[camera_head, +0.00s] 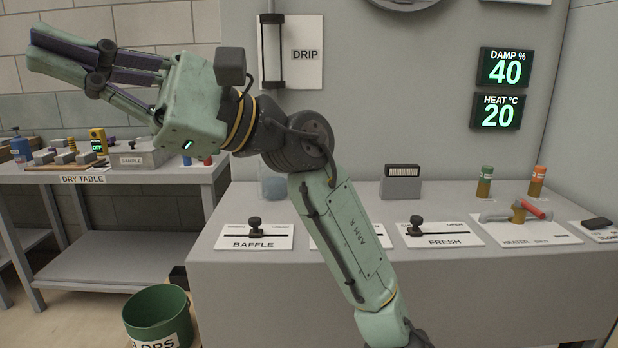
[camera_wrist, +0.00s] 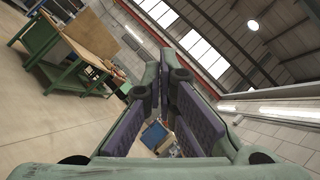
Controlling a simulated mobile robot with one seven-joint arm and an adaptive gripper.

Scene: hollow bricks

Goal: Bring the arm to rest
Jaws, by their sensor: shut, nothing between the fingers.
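My arm is raised in the head view, bent at the elbow, with its upper part reaching to the upper left. My gripper (camera_head: 36,48) is at the upper left, high above the dry table (camera_head: 82,179) and apart from it. Its fingers are shut with nothing held. In the wrist view my gripper (camera_wrist: 158,80) shows its two purple-padded fingers close together. The arm hides part of the control bench (camera_head: 250,275) and most of one labelled slider plate between the baffle plate (camera_head: 254,243) and the fresh plate (camera_head: 439,240).
The dry table carries a sample box (camera_head: 142,160), a yellow device (camera_head: 98,138) and several small blocks. A green bin (camera_head: 158,312) stands on the floor below. Two displays (camera_head: 505,68) read 40 and 20. The wrist view shows a green workbench (camera_wrist: 70,50) and open floor.

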